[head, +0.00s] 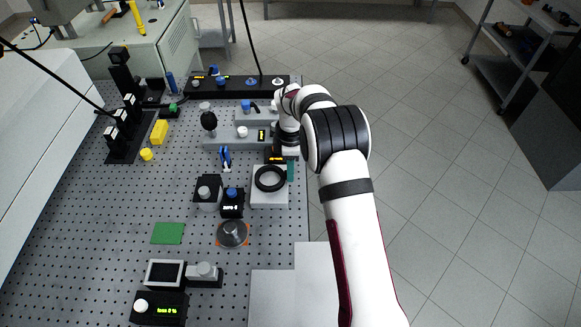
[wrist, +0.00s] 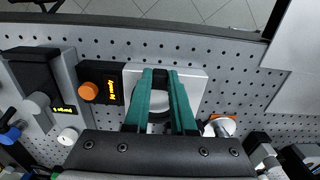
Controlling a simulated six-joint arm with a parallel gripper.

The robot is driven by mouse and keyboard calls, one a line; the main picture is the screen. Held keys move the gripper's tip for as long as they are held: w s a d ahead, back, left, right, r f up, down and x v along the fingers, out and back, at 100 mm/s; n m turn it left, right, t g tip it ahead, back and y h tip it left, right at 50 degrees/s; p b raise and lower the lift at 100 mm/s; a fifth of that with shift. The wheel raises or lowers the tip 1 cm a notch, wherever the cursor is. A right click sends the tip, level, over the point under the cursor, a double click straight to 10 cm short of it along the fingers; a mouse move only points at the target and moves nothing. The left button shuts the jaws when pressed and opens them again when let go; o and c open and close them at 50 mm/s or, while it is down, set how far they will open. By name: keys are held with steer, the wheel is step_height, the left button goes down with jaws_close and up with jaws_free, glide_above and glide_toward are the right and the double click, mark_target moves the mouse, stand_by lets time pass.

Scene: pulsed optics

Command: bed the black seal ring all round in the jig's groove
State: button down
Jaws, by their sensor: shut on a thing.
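The black seal ring (head: 257,179) lies over the top of the pale square jig (head: 258,201) in the head view. Whether any of it sits down in the groove cannot be told. My gripper (head: 291,171) has its teal fingers at the ring's right side. In the wrist view my gripper (wrist: 161,75) reaches over the jig (wrist: 199,79), its fingertips close together with something black, seemingly the ring's edge, between them. The fingers hide much of the ring and groove there.
A black device with a blue knob (head: 232,203) stands left of the jig, and a round metal part on an orange mark (head: 232,234) lies in front. Grey stepped blocks (head: 225,143) stand behind. The perforated board's edge is close on the right.

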steer(key=shift+f, duration=0.5)
steer(key=c, duration=0.7)
jaws_free()
step_height(320, 180, up, 20)
steer(key=shift+f, duration=0.15)
steer(key=s+d, duration=0.1)
steer(key=s, duration=0.3)
steer(key=s+d, duration=0.1)
steer(key=s, duration=0.8)
steer(key=shift+s+d, duration=0.4)
